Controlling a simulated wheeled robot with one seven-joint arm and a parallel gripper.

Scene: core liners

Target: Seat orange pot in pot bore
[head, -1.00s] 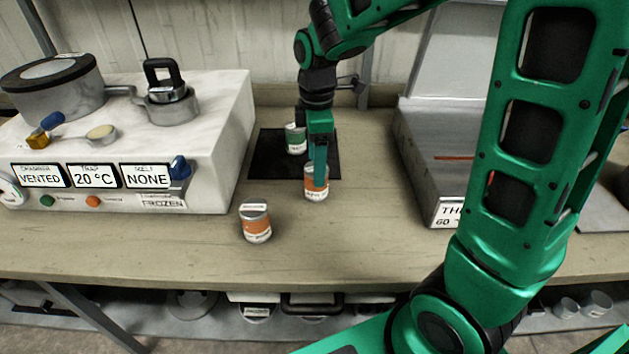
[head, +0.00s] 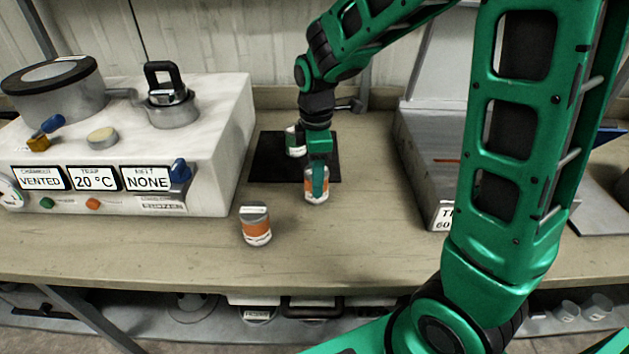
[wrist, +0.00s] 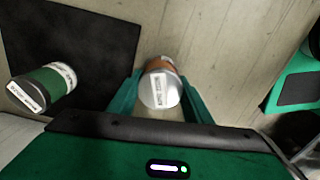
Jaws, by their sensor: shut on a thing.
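An orange-banded pot (head: 316,197) stands on the bench near the front right corner of a black mat. My gripper (head: 317,180) is over it, pointing down, and shut on it. In the wrist view this pot (wrist: 160,88) sits between the two green fingers, its grey lid and white label facing the camera. A second orange-banded pot (head: 256,227) stands upright on the bench, nearer and to the left. A green-banded pot (head: 295,141) stands on the mat behind my gripper; it also shows in the wrist view (wrist: 44,88). I cannot make out an open pot bore.
A white machine (head: 225,135) stands at left with a "VENTED" panel. On its top are a black-handled metal fitting (head: 172,112) and a round lidded chamber (head: 55,88). The black mat (head: 268,160) lies beside it. A grey metal unit (head: 425,150) stands at right.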

